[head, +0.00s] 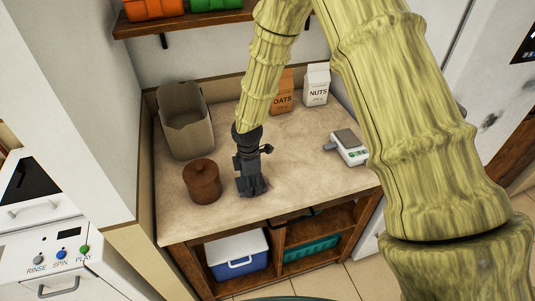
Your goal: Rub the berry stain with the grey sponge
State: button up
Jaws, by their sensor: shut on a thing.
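My gripper (252,188) points down at the front middle of the stone-coloured counter (300,180), right of a brown lidded pot. It is low, at or just above the counter top. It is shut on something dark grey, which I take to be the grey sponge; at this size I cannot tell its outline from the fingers. I cannot make out the berry stain; my gripper may hide it.
The brown pot (202,181) stands close left of my gripper, with a tan bin (185,120) behind it. An oats carton (283,95) and a nuts carton (316,84) stand at the back. A kitchen scale (350,148) is at the right. The counter between gripper and scale is clear.

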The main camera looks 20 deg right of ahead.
aim_at(239, 186)
jog(key=shift+a+r, duration=0.1)
jog(key=shift+a, duration=0.75)
jog(key=shift+a+f, duration=0.2)
jog(key=shift+a, duration=0.9)
jog(key=shift+d+r+p, duration=0.2)
jog(key=shift+d+p, duration=0.3)
jog(key=shift+d, duration=1.3)
jog(key=shift+d+f, duration=0.2)
jog(key=shift+d, duration=0.15)
jog(key=shift+d+r+p, duration=0.15)
jog(key=shift+d+p, duration=0.25)
jog(key=shift+d, duration=1.85)
jog(key=shift+d+p, duration=0.35)
jog(key=shift+d+r+p, duration=0.2)
jog(key=shift+d+p, duration=0.25)
jog(key=shift+d, duration=0.55)
jog(key=shift+r+p, duration=0.3)
jog(key=shift+r, duration=0.5)
notch_tip(239, 186, up, 2)
jog(key=shift+a+r+p, duration=0.1)
jog(key=shift+r+p, duration=0.15)
jog(key=shift+p, duration=0.55)
notch_tip(239, 186, up, 2)
jog(key=shift+r+p, duration=0.1)
jog(key=shift+p, duration=0.7)
jog(key=shift+r+p, duration=0.45)
jog(key=shift+r, duration=0.2)
